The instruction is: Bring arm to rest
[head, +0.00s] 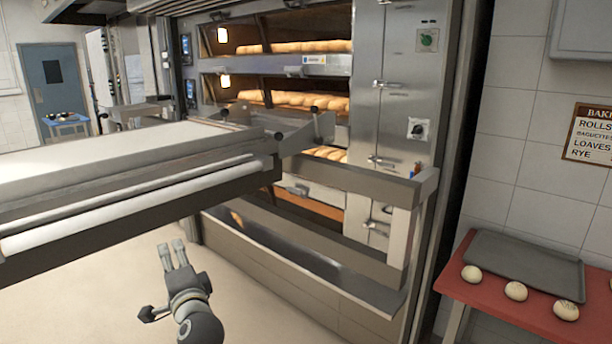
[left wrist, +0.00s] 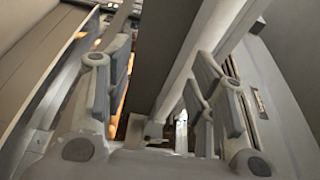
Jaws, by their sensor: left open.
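My left gripper (head: 172,244) is in the lower left of the head view, below the near edge of the loader. Its two fingers point up and away from me, apart, with nothing between them. In the left wrist view the fingers of this gripper (left wrist: 161,62) stand apart on both sides, and grey bars and panels show beyond them. No held object shows. The left arm behind the wrist is mostly out of the picture. My right gripper is not in view.
A long loader with a pale belt (head: 110,155) spans the left, above the gripper. The deck oven (head: 365,125) with bread inside stands ahead. A red table (head: 500,305) with a dark tray (head: 525,262) and dough balls (head: 516,291) is at right. Floor (head: 90,305) around the gripper looks clear.

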